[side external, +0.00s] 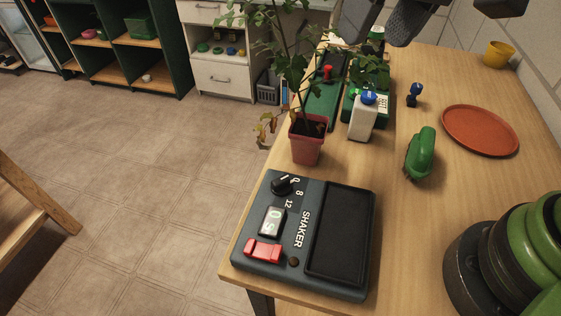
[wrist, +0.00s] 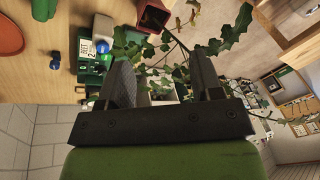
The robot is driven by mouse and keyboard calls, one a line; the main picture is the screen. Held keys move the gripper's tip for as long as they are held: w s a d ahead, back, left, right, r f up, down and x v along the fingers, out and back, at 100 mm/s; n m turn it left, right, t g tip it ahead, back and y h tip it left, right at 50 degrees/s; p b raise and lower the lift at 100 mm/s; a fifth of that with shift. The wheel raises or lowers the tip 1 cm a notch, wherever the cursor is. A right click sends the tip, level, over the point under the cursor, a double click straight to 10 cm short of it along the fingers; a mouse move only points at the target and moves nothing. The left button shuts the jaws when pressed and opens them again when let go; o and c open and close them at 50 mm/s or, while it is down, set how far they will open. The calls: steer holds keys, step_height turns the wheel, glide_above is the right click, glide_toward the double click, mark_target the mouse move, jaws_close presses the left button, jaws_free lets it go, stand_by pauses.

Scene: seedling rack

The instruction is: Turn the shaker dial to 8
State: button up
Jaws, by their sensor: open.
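The shaker (side external: 309,284) is a dark box near the front edge of the wooden table in the side view. Its black dial (side external: 282,186) sits at the far left corner, beside printed marks 0, 8 and 12. The dial seems to point near the 0, but its exact setting is too small to read. My gripper (side external: 383,28) is open and empty, high at the top of the side view, well apart from the shaker. In the wrist view, its two fingers (wrist: 162,78) are spread, and the shaker is out of view.
A tall potted plant (side external: 307,147) stands just behind the shaker, its leaves rising near my gripper. A white bottle with a blue cap (side external: 362,122), a green object (side external: 420,153), a terracotta saucer (side external: 481,130) and a yellow cup (side external: 498,54) are on the table.

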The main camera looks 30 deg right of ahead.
steer(key=w+a+f+n+g, duration=0.1)
steer(key=w+a+f, duration=0.2)
steer(key=a+f, duration=0.25)
steer(key=n+g+h, duration=0.1)
steer(key=g+h, duration=0.1)
glide_toward(281, 179)
step_height(281, 179, down, 9)
steer(key=shift+s+f, duration=0.1)
steer(key=shift+s, duration=0.05)
steer(key=c, duration=0.9)
steer(key=shift+c, duration=0.2)
